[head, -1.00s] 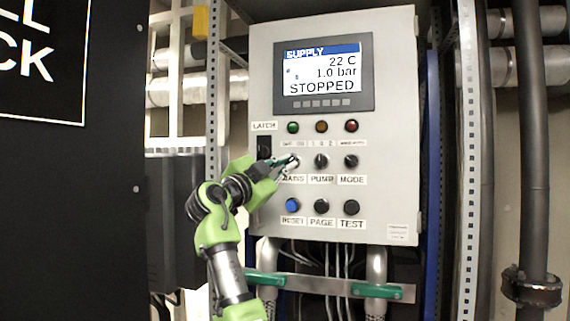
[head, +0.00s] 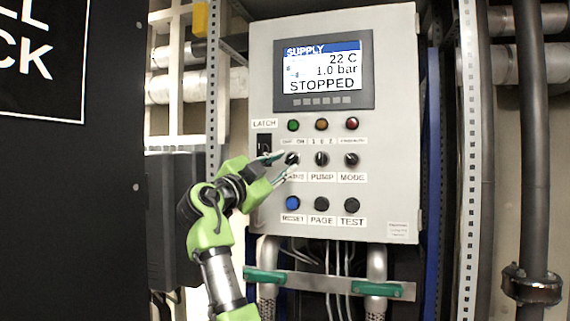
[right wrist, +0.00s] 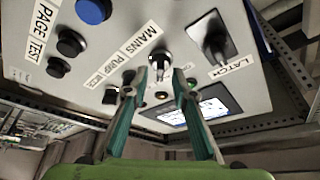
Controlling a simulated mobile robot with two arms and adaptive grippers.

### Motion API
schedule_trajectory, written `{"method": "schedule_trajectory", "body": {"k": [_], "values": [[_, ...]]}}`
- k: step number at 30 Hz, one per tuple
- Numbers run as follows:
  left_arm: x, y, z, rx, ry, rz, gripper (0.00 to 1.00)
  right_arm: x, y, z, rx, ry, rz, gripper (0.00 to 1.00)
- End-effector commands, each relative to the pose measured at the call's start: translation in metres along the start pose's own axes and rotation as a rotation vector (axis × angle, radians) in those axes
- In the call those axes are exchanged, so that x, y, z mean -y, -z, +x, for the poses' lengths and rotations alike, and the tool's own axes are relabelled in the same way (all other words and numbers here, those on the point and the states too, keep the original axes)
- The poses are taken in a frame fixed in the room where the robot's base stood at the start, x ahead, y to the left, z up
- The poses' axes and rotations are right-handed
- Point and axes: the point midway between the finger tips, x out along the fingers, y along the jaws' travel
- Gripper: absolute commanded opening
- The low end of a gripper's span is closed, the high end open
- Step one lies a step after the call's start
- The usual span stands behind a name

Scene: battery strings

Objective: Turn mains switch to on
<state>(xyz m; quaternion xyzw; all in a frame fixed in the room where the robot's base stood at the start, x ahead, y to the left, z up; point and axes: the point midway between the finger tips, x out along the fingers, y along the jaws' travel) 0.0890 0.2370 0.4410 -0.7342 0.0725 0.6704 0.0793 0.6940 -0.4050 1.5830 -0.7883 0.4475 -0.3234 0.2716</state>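The mains switch (head: 292,158) is a black rotary knob at the left of the middle row on the grey control panel (head: 385,150). Small off and on labels sit above it. I cannot tell its exact pointer angle. My right gripper (head: 285,165) is open and empty, its fingertips in front of and around the knob, partly covering the mains label. In the right wrist view the knob (right wrist: 160,60) shows beyond the two parted fingertips (right wrist: 161,78), with a gap to it. My left gripper is not in view.
The display (head: 323,72) reads STOPPED. The pump (head: 321,159) and mode (head: 351,160) knobs are to the right, the black latch handle (head: 264,147) close on the left. The blue reset button (head: 292,204) is below. A dark panel (head: 70,200) stands at the left.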

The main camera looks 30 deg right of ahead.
Motion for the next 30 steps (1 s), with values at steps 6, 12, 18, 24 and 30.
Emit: {"method": "schedule_trajectory", "body": {"k": [6, 12, 18, 24, 30], "values": [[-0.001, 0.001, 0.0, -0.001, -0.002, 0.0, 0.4, 0.0, -0.002, -0.049, 0.004, 0.002, 0.002, 0.24], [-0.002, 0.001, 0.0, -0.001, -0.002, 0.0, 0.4, 0.0, -0.001, -0.085, 0.003, 0.002, 0.002, 0.24], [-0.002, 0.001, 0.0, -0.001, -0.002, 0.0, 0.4, 0.0, -0.001, -0.101, 0.003, 0.001, 0.002, 0.24], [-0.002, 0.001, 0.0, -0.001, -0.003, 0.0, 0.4, 0.0, -0.001, -0.102, 0.002, 0.0, 0.002, 0.24], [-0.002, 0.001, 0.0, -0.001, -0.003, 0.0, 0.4, 0.0, -0.001, -0.102, 0.002, 0.0, 0.002, 0.24]]}}
